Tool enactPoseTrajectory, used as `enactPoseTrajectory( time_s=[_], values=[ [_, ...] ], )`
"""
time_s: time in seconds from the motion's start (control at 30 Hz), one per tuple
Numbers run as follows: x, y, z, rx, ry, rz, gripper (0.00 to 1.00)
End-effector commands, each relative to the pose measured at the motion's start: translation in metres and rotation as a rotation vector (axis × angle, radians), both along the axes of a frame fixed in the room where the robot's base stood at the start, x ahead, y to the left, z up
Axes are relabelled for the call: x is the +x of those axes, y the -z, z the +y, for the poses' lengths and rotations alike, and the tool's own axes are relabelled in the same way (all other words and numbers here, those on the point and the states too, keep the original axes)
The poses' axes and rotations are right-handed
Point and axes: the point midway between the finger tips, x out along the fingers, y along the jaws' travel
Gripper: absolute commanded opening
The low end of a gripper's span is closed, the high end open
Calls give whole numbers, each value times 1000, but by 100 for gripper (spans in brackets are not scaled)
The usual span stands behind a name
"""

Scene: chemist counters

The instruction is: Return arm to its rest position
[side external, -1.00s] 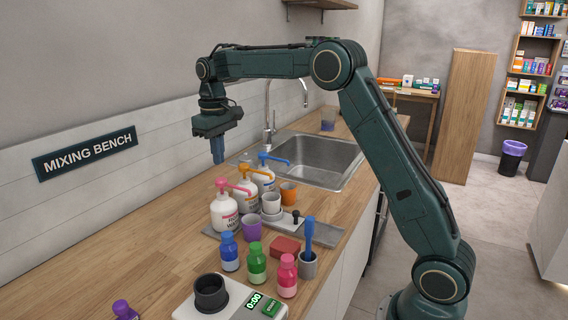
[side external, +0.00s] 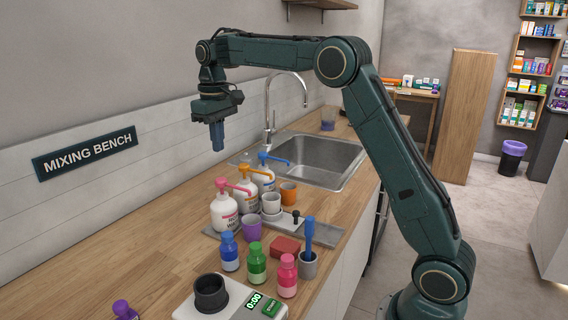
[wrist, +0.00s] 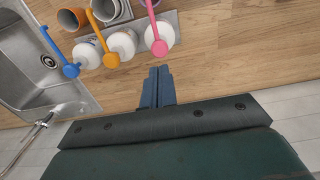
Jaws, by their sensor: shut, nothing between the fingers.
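My gripper (side external: 217,137) is shut and empty, pointing down in the air above the back of the wooden counter (side external: 150,239). In the side view it hangs above and behind the white pump bottles with pink (side external: 224,214), orange (side external: 247,197) and blue (side external: 263,181) pumps, clear of them. In the wrist view the closed blue fingers (wrist: 157,88) show over bare wood, and the pump bottles lie beyond them toward the upper left.
A sink (side external: 318,158) with a tall tap (side external: 268,105) lies right of the gripper. Cups, blue (side external: 230,254), green (side external: 257,265) and pink (side external: 288,278) bottles, and a white scale (side external: 235,297) stand nearer the front. The left part of the counter is mostly clear.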

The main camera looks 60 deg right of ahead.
Motion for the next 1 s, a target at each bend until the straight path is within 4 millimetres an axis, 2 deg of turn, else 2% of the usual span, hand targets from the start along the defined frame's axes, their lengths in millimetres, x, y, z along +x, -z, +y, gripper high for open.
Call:
enactPoseTrajectory(
  time_s=[0.27,0.5,0.7,1.0],
  values=[
    [-33,-25,13,-7,-1,-52,0],
    [-80,-47,29,-13,-2,-121,0],
    [-122,-58,41,-16,-1,-178,0],
    [-189,-58,56,-17,-1,-264,0]
  ],
)
